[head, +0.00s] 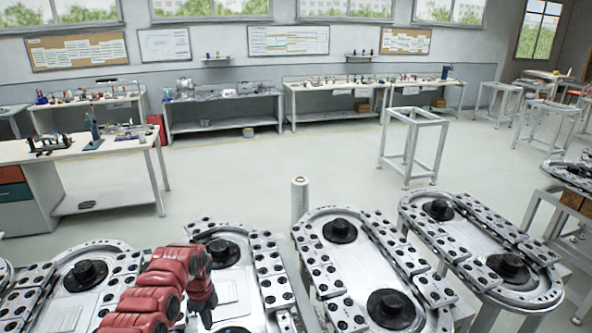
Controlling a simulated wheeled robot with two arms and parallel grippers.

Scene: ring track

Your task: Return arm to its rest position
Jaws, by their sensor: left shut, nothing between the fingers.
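My left arm is red and comes in from the bottom left of the head view. My left gripper (207,309) is dark, points down over a ring track (234,287), and is shut with nothing in it. The exact gap between its tips and the track is hard to tell. The track is a silver oval with black round hubs and plates with dark holes along its edges. My right arm and gripper are not in view.
More oval tracks stand close by: one at the left (88,290), one in the middle (358,262) and one at the right (470,240). A white cylinder (299,200) stands behind them. An empty metal frame (413,140) and workbenches (225,98) stand beyond open floor.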

